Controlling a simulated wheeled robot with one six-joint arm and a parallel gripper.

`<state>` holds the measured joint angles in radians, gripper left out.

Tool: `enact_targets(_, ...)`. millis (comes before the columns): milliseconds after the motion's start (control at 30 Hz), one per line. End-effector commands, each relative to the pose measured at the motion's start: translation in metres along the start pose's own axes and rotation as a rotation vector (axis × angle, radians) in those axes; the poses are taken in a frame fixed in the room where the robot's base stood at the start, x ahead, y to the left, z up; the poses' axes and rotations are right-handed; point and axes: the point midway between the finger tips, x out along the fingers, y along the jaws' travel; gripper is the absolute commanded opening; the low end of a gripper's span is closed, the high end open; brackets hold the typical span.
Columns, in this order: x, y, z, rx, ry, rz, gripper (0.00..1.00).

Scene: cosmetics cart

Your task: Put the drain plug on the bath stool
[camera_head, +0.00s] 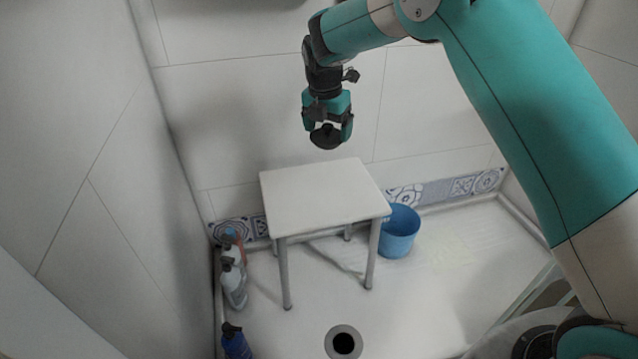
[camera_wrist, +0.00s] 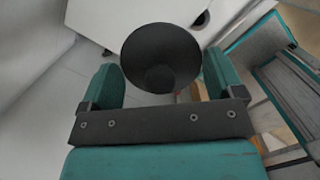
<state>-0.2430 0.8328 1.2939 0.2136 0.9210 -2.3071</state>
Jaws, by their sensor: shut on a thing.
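The drain plug (camera_head: 326,137) is a dark round piece held by my gripper (camera_head: 328,128). In the wrist view the plug (camera_wrist: 160,58) shows as a black disc between the two teal fingers of my gripper (camera_wrist: 162,84). My gripper is shut on it. The bath stool (camera_head: 318,190) has a white square top and grey legs and stands on the shower floor. In the head view the plug appears above the stool's back edge, apart from the top. A part of the white stool top (camera_wrist: 92,18) shows at the upper left of the wrist view.
The stool top is bare. A blue bucket (camera_head: 399,232) stands right of the stool. Several bottles (camera_head: 233,275) line the left wall, with a blue bottle (camera_head: 235,342) in front. An open drain hole (camera_head: 343,343) lies in the floor before the stool. Tiled walls close the back and left.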

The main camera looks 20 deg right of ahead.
Motion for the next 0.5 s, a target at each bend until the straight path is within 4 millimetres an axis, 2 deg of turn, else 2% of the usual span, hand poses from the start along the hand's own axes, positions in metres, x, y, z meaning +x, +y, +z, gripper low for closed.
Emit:
enact_targets(400, 0.111, -0.003, -0.015, -0.002, 0.003, -0.004, 0.63)
enact_targets(500, 0.133, -0.003, -0.018, 0.0, 0.002, -0.003, 0.63)
